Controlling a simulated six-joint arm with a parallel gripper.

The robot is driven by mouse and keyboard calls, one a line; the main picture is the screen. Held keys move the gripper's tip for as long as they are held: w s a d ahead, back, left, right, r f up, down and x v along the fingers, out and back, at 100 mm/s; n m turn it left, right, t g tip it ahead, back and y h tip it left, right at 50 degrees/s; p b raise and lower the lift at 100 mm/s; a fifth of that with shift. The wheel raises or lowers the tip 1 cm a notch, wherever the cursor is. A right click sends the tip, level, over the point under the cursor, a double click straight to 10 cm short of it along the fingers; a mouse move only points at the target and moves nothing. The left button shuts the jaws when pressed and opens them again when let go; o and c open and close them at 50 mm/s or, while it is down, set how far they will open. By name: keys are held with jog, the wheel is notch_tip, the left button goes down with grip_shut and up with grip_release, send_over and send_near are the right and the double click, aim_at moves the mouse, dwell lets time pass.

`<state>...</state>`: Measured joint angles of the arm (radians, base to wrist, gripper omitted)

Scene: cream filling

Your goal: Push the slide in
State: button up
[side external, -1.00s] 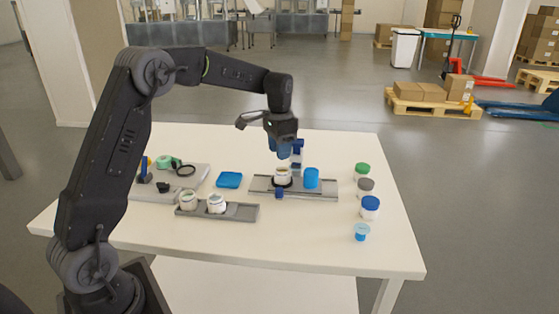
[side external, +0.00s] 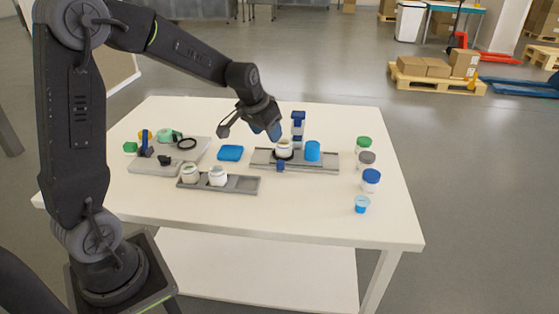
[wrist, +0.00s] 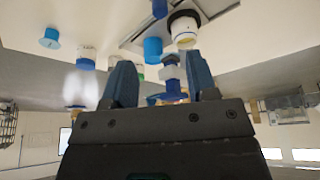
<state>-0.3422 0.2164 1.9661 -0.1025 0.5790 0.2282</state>
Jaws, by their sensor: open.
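A grey slide rail (side external: 328,167) lies on the table right of centre. A white jar (side external: 284,147) stands on it in a dark ring, with a blue cylinder (side external: 312,151) to its right. A small blue knob (side external: 280,166) is at the rail's front edge. A blue post (side external: 298,122) rises behind the jar. My gripper (side external: 268,132) is tilted, above and behind the left part of the rail. In the wrist view my gripper (wrist: 160,80) has its two blue fingers apart, with nothing clearly held. The white jar (wrist: 184,28) shows beyond the fingertips. Contact with the slide cannot be told.
A grey tray (side external: 250,184) with two white jars (side external: 218,176) lies in front. A blue block (side external: 231,153) and a grey board (side external: 165,162) with small parts are on the left. Several lidded jars (side external: 371,180) and a blue cup (side external: 362,204) stand on the right. The front table is clear.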

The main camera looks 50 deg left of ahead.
aim_at(280, 162)
jog(key=x, duration=1.3)
jog(key=shift+w+a+f, duration=0.1)
jog(key=shift+f, duration=0.3)
grip_shut()
